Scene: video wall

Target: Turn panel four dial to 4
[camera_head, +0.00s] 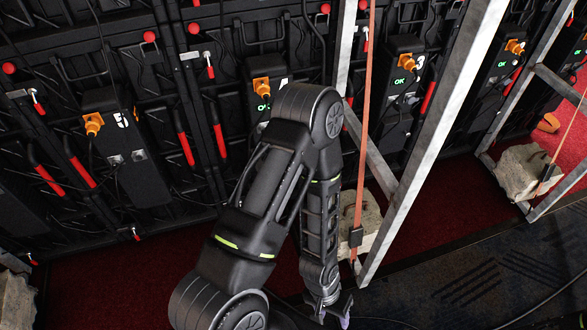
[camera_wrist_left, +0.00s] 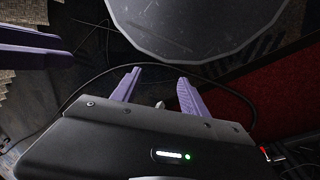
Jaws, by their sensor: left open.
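Panel four's black control box (camera_head: 255,70) is in the upper middle of the head view, with a partly covered numeral, an orange plug (camera_head: 262,87) and a green readout (camera_head: 263,107). My left arm covers its lower part, and I cannot make out its dial. My left gripper (camera_head: 335,310) is low at the bottom edge of the head view, well below and apart from the panel. In the wrist view the left gripper (camera_wrist_left: 157,88) has two purple fingers spread apart, with nothing between them. Other purple fingers, seemingly my right gripper (camera_wrist_left: 40,46), show at the upper left.
Panel five's box (camera_head: 112,120) stands left and panel three's box (camera_head: 403,72) right, with a green OK. A metal frame post (camera_head: 440,130) and an orange strap (camera_head: 364,120) stand right of my arm. Stone-like weights (camera_head: 525,172) sit on the red floor.

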